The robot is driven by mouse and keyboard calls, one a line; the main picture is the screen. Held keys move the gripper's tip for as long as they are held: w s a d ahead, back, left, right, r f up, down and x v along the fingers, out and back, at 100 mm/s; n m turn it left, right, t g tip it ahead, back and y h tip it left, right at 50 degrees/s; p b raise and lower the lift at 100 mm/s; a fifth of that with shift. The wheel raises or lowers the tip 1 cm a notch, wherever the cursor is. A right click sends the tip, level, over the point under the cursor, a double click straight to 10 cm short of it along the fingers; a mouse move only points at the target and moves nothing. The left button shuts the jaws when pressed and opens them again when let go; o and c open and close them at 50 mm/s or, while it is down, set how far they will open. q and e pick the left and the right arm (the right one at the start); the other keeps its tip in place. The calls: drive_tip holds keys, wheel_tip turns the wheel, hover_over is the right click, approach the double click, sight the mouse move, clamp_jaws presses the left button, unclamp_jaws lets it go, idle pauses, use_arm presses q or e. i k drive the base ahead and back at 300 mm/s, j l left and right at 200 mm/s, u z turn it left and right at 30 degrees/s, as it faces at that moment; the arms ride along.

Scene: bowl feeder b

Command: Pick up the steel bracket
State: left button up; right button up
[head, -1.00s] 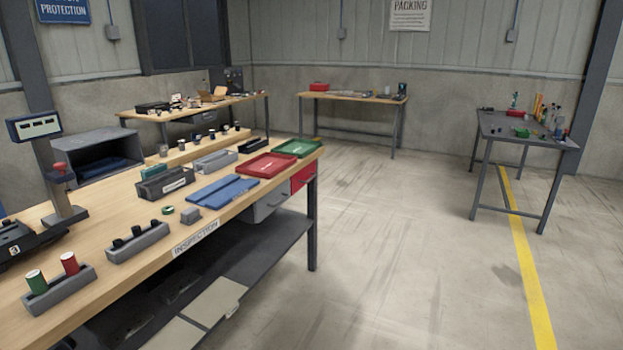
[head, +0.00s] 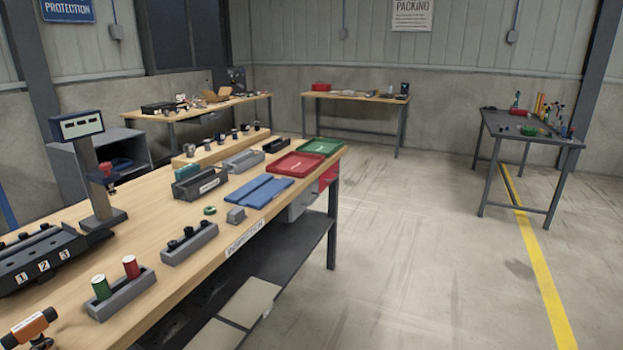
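I cannot pick out a steel bracket for certain in the head view. A small grey block (head: 235,215) sits near the front edge of the inspection bench (head: 150,238), but its shape is too small to tell. A grey holder with dark round pieces (head: 190,245) stands to its left. Both my grippers are out of view.
Red (head: 298,165) and green (head: 321,146) trays lie at the bench's far end, near blue plates (head: 252,192). An orange-and-black object (head: 30,328) is at bottom left. A dark table (head: 500,125) stands right. The floor (head: 410,240) between is clear.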

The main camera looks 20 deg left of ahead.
sight(69, 232)
drive_tip(key=k+j, duration=0.1)
drive_tip(key=j, duration=0.3)
drive_tip(key=k+j, duration=0.1)
drive_tip(key=j, duration=0.35)
drive_tip(key=k+j, duration=0.15)
drive_tip(key=j, duration=0.25)
drive_tip(key=k+j, duration=0.1)
drive_tip(key=j, duration=0.3)
drive_tip(key=k+j, duration=0.1)
drive_tip(key=j, duration=0.35)
drive_tip(key=k+j, duration=0.1)
drive_tip(key=j, duration=0.3)
